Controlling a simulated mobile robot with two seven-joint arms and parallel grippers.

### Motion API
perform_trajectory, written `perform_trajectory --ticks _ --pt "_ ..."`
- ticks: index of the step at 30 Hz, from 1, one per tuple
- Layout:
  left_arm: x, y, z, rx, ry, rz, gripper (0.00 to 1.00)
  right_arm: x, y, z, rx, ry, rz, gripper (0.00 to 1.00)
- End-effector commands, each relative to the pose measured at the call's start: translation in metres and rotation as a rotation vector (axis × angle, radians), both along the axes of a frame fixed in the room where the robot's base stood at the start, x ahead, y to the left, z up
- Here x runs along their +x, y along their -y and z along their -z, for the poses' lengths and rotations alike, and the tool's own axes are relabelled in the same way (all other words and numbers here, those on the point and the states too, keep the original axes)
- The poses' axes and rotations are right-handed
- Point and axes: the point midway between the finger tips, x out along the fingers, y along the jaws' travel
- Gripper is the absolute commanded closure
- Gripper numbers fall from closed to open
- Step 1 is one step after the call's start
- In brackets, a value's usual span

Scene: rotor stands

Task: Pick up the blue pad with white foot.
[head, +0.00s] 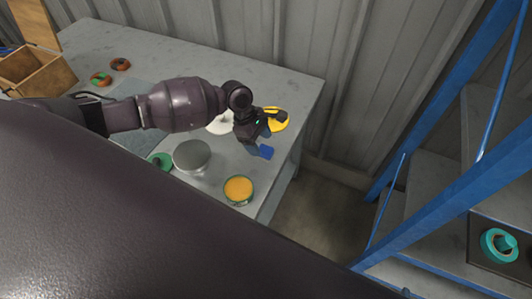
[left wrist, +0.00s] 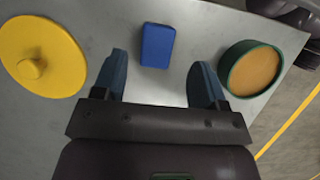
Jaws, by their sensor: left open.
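The blue pad (head: 265,152) lies on the grey table near its right end in the head view. In the left wrist view the blue pad (left wrist: 158,45) is a small upright-looking rectangle just beyond and between my fingers; no white foot can be made out. My left gripper (head: 256,138) is over the table beside the pad, and in the left wrist view its two fingers (left wrist: 161,85) are spread apart with nothing between them. My right gripper is not in view.
A yellow disc with a knob (left wrist: 30,68) lies left of the pad, and a green dish with orange filling (left wrist: 252,68) lies right. A silver round object (head: 191,156) stands on the table (head: 290,90). A wooden box (head: 35,72) is far left; blue shelving (head: 450,210) is right.

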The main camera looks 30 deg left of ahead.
Motion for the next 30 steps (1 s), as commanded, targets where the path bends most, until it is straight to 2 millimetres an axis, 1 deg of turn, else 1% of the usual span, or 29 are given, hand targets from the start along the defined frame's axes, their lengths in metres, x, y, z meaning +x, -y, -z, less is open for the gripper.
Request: perform_trajectory --ticks 5,12,15,20,21,29,30 --pt "0.002 0.005 0.013 0.000 -0.001 0.000 0.34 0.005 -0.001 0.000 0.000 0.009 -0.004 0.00" --pt "0.004 0.017 0.044 0.000 -0.002 0.001 0.34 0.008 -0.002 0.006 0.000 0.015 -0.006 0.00" --pt "0.005 0.019 0.048 0.000 0.000 0.001 0.34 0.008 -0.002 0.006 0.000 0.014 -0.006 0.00" --pt "0.005 0.019 0.047 0.000 0.001 0.001 0.34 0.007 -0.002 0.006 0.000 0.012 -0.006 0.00" --pt "0.005 0.019 0.047 0.000 0.001 0.001 0.36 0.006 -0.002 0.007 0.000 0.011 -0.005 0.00" --pt "0.005 0.019 0.047 0.000 0.001 0.001 0.75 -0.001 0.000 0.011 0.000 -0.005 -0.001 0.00" --pt "0.005 0.019 0.047 0.000 0.001 0.001 0.82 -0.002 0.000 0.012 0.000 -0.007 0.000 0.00"
